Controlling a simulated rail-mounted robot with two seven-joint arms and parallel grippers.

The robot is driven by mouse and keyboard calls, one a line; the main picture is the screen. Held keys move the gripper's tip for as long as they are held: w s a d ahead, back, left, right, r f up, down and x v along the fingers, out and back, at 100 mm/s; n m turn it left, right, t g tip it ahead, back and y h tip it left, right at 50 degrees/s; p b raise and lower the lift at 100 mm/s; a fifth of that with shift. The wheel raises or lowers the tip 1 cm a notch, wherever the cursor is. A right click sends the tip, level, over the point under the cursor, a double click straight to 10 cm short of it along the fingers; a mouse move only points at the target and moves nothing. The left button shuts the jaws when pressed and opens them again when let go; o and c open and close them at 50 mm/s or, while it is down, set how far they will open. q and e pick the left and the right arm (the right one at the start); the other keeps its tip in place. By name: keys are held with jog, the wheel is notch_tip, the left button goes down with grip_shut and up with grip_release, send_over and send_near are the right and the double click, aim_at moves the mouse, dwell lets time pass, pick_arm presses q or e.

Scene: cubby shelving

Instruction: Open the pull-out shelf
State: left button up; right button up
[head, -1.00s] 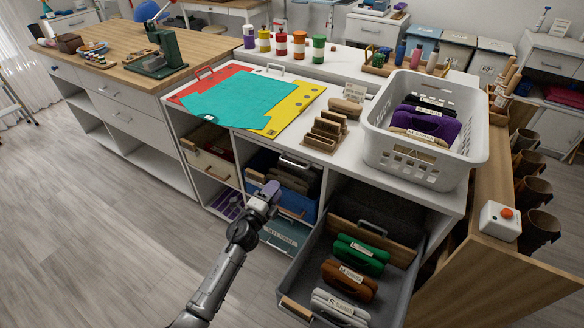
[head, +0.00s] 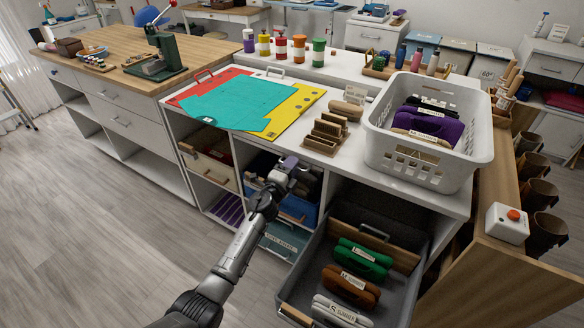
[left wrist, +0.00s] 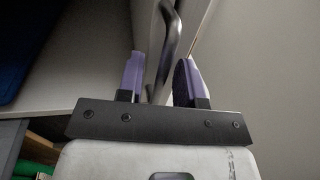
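The front of the counter has a slim panel with a grey bar handle just under the white worktop (head: 352,160), above the middle cubby. In the left wrist view the bar handle (left wrist: 169,45) runs between the two purple fingers of my left gripper (left wrist: 158,80). The fingers are apart, with the bar closer to the left one and a gap on the right. In the head view my left gripper (head: 286,166) is at the worktop's front edge and hides most of the handle. My right gripper is not in view.
A grey bin (head: 294,275) with several labelled bundles stands pulled out at lower right. A white basket (head: 385,150), wooden rack (head: 325,136) and coloured sheets (head: 240,101) lie on top. A blue bin (head: 296,214) sits below the gripper. The floor at left is clear.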

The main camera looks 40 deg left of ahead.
pick_arm(q)
grip_shut()
dwell(0.5)
